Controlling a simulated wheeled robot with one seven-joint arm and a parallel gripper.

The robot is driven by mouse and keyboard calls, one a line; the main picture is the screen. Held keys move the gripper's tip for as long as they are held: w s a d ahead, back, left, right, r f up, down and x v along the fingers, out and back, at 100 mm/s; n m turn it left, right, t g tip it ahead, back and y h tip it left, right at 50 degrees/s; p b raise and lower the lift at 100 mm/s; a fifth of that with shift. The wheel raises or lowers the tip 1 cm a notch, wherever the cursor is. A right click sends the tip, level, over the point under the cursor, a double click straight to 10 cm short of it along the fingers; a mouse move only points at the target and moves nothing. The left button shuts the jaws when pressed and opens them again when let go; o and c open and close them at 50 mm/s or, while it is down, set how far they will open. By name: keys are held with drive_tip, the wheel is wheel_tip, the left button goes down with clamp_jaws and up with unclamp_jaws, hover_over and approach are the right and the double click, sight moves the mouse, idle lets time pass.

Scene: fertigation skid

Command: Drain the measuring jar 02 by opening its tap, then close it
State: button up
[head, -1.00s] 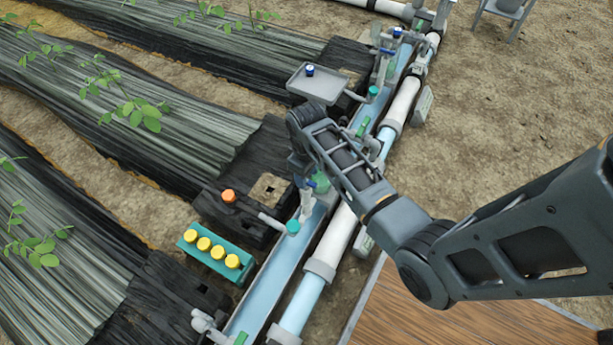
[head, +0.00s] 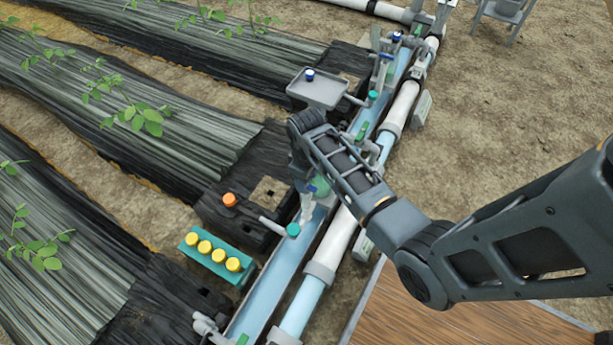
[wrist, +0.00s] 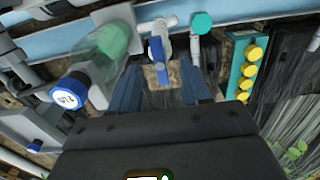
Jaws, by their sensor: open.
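A clear measuring jar (wrist: 104,58) with green liquid lies across the upper left of the wrist view. Its blue cap (wrist: 70,92) has a white label that I cannot read surely. Beside it, a white tap (wrist: 160,28) with a blue lever (wrist: 157,60) points down the picture. My gripper (wrist: 160,78) is open, its two blue-grey fingers either side of the lever's end; I cannot tell whether they touch it. In the head view the green part of the jar (head: 321,186) shows just beyond my wrist, and my arm hides my fingers.
A teal rack with yellow caps (head: 218,254) stands left of the blue channel (head: 270,285). A teal-capped fitting (head: 293,230) and an orange knob (head: 229,200) are close by. A grey tray (head: 318,90) stands farther back, and a white pipe (head: 335,245) runs alongside.

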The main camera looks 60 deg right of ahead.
drive_tip(key=shift+f, duration=0.1)
drive_tip(key=shift+f+b, duration=1.15)
drive_tip(key=shift+f, duration=1.05)
clamp_jaws()
